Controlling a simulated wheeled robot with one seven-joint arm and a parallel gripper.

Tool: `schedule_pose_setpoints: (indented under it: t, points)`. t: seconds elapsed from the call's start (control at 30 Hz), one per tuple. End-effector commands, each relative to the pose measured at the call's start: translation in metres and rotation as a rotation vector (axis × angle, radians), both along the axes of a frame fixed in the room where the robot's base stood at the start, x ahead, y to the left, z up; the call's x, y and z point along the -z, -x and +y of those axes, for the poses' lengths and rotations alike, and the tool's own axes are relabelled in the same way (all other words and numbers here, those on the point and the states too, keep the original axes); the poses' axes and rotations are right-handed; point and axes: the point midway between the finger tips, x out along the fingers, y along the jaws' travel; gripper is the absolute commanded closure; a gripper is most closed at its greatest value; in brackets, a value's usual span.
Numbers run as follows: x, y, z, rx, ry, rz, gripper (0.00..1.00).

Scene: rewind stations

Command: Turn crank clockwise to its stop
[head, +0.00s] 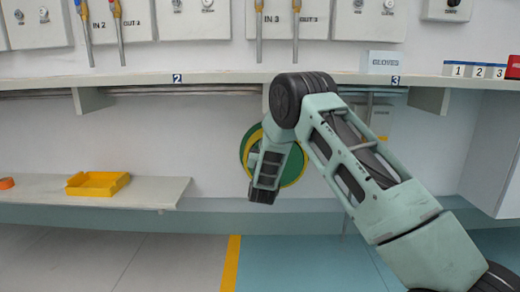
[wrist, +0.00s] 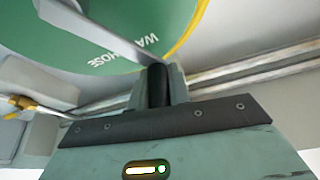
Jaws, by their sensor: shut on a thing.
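The green hose reel (head: 295,167) with a yellow rim is on the wall under the shelf, mostly hidden behind my arm. In the wrist view, the reel face (wrist: 75,35) carries white lettering, partly readable as "HOSE". A grey crank arm (wrist: 95,32) runs from the upper left across the face to a black handle (wrist: 158,88). My gripper (wrist: 160,78) is shut on this handle. In the head view, my arm reaches in from the lower right and hides the crank and the fingertips.
A shelf (head: 225,77) with labels 2 and 3 runs above the reel, with pipes under it. A "CLOSED" sign (head: 385,61) stands at its back. A low ledge (head: 150,192) at left bears a yellow tray (head: 97,183). A brass fitting (wrist: 22,104) is left in the wrist view.

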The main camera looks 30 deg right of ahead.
Motion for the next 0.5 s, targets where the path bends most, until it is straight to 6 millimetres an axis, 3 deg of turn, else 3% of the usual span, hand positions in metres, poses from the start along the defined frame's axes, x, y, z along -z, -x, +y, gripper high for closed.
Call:
schedule_pose_setpoints:
  t: [0.5]
  points:
    - [-0.006, 0.027, -0.040, 0.004, -0.406, -0.272, 1.00]
